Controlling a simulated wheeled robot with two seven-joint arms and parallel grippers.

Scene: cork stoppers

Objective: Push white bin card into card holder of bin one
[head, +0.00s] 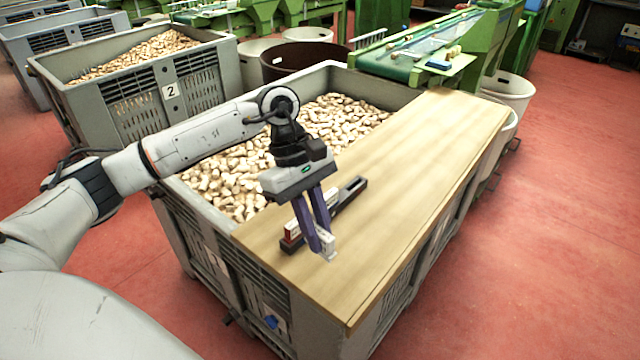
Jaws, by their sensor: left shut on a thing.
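My left gripper (320,250) points down over the front end of the wooden board on the near bin. Its two purple fingers are shut on a small white piece, which looks like the white bin card (329,244), just above or at the board; I cannot tell if it touches. A dark, narrow holder (352,188) lies on the board behind the fingers, partly hidden by them. A small piece with red and white (291,231) stands at its near end. The near bin (205,222) shows a pale plate on its front side, too small to read. My right gripper is not in view.
The wooden board (420,150) covers the right side of the near bin and is clear beyond the holder. Cork stoppers (235,180) fill the open part. A bin marked 2 (171,91) stands behind left. Green machines and round tubs stand at the back.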

